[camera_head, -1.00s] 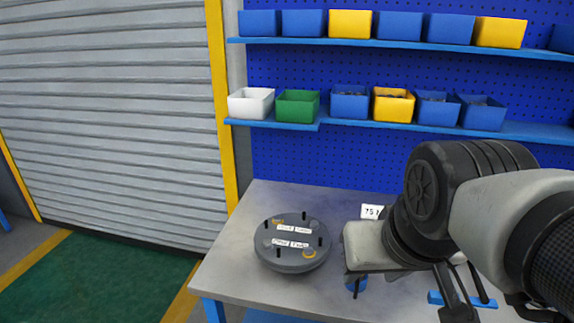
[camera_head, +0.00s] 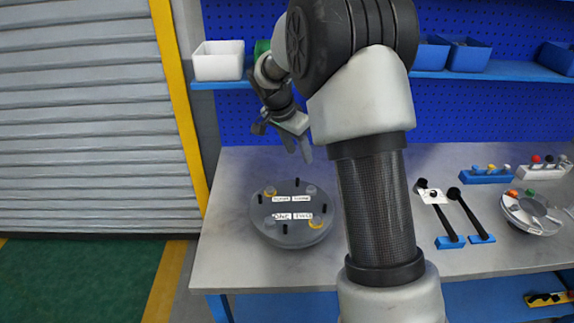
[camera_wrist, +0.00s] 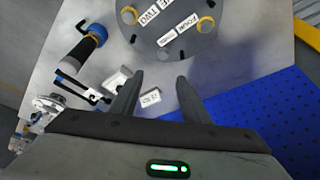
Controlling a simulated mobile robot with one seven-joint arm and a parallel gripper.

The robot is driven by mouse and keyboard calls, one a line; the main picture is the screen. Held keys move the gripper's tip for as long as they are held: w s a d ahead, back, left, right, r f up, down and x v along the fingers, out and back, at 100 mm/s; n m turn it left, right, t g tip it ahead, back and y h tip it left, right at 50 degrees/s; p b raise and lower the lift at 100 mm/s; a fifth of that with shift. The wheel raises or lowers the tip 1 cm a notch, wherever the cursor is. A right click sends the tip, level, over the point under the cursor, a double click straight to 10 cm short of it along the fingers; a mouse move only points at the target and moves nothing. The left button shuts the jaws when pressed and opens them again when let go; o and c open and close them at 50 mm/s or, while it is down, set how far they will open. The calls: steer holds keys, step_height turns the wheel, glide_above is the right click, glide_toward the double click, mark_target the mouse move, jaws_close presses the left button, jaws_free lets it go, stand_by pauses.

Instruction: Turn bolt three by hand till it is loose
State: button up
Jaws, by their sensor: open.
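The round grey flanged shell (camera_head: 290,232) lies flat on the bench, with paper labels and short black pegs near its rim. It is partly cut off at the top of the wrist view (camera_wrist: 172,50). The lower labels read one and two; the upper ones are blurred, and a label reading four shows in the wrist view. Orange rings sit around the upper-left (camera_head: 270,191) and lower-right bolts (camera_head: 316,223). My gripper (camera_head: 299,150) is open and empty, above and behind the shell, touching nothing.
Black-handled tools in blue stands (camera_head: 450,242), small racks (camera_head: 486,175) and a round fixture (camera_head: 532,212) are at the right. A shelf with a white bin (camera_head: 219,60) is close behind my gripper.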

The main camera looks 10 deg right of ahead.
mark_target(311, 188)
steer(key=shift+m, duration=0.3)
steer(key=x, duration=0.6)
steer(key=p+x, duration=0.1)
steer(key=x, duration=0.5)
steer(key=w+x, duration=0.1)
steer(key=x, duration=0.6)
steer(key=shift+a+f+p, duration=0.1)
steer(key=shift+a+p, duration=0.1)
steer(key=shift+p, duration=0.15)
steer(key=c, duration=1.1)
